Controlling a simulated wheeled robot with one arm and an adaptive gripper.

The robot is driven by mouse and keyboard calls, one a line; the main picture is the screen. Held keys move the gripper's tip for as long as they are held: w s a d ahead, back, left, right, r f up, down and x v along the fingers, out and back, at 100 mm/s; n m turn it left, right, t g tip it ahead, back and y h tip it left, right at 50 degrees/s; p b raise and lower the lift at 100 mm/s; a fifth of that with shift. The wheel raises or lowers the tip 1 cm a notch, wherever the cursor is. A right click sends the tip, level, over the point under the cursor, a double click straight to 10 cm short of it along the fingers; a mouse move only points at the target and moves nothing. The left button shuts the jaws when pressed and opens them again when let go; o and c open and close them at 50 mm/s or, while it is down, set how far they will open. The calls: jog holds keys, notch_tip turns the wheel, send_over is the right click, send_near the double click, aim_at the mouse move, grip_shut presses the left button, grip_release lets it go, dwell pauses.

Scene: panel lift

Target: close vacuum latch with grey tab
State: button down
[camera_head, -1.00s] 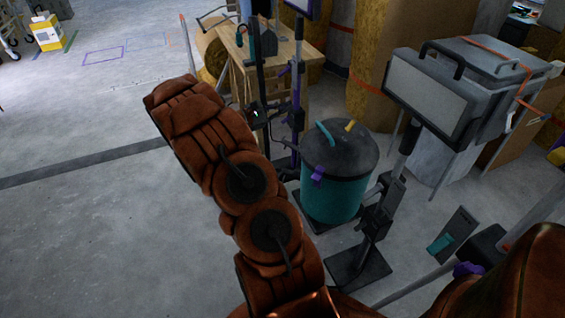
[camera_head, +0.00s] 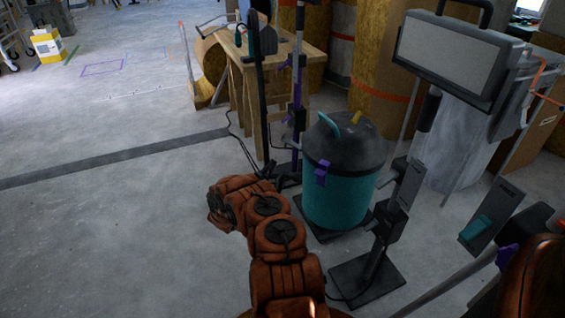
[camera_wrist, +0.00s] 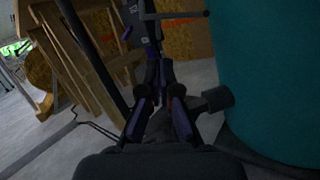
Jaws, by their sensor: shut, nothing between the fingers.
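The vacuum (camera_head: 340,195) is a teal drum with a dark lid, standing upright in the middle of the head view. A purple latch (camera_head: 321,173) sits on its left front side below the lid. I cannot make out a grey tab in either view. In the wrist view the teal drum (camera_wrist: 275,75) fills the right side, with a dark stub (camera_wrist: 216,98) at its lower left. My gripper (camera_wrist: 160,75) is shut and empty, low and to the left of the drum. In the head view I cannot make out its fingers.
A wooden workbench (camera_head: 247,75) and upright stands (camera_head: 296,100) are behind the vacuum. A dark stand with a square base (camera_head: 367,280) is in front of it at the right. A lamp panel (camera_head: 445,55) rises at upper right. Open floor (camera_head: 110,220) lies left.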

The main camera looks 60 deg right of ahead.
jog(key=shift+n+t, duration=0.4)
jog(key=shift+t, duration=0.3)
jog(key=f, duration=0.4)
jog(key=f+b, duration=0.1)
jog(key=shift+w+a+f, duration=0.35)
jog(key=shift+w+f, duration=0.05)
jog(key=d+r+b, duration=0.5)
jog(key=d+r, duration=0.1)
jog(key=d, duration=0.3)
jog(key=shift+s+d+b, duration=0.15)
jog(key=shift+d+b, duration=0.25)
jog(key=shift+r, duration=0.1)
jog(key=shift+s, duration=0.1)
